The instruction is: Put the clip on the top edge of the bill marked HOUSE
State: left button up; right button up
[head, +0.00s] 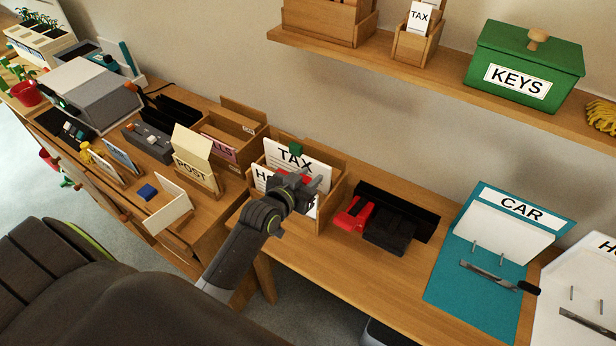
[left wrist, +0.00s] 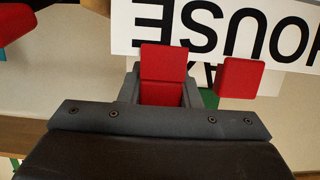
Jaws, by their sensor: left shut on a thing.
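The bill marked HOUSE (head: 260,178) stands in a wooden rack (head: 334,196), in front of a bill marked TAX (head: 283,150) that carries a green clip (head: 296,149). My left gripper (head: 308,183) is at the bills' right side, covering part of HOUSE. In the left wrist view the bill marked HOUSE (left wrist: 215,15) appears upside down. The jaws are shut on a red clip (left wrist: 164,64), which overlaps the bill's top edge; I cannot tell whether it grips the paper. A second red block (left wrist: 241,78) overlaps that edge beside it. My right gripper is not in view.
A red and black device (head: 385,228) lies right of the rack. Boards marked CAR (head: 490,245) and HO (head: 590,275) lie farther right. A POST holder (head: 195,172) stands left. A shelf (head: 440,75) holding a green KEYS box (head: 525,65) runs above.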

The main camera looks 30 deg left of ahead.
pick_arm(q)
jog(key=shift+f+b, duration=0.5)
jog(key=shift+f, duration=0.25)
jog(key=o, duration=1)
jog(key=shift+o, duration=0.4)
jog(key=o, duration=0.4)
jog(key=shift+r, duration=0.1)
notch_tip(320, 180, up, 8)
jog(key=p, duration=0.8)
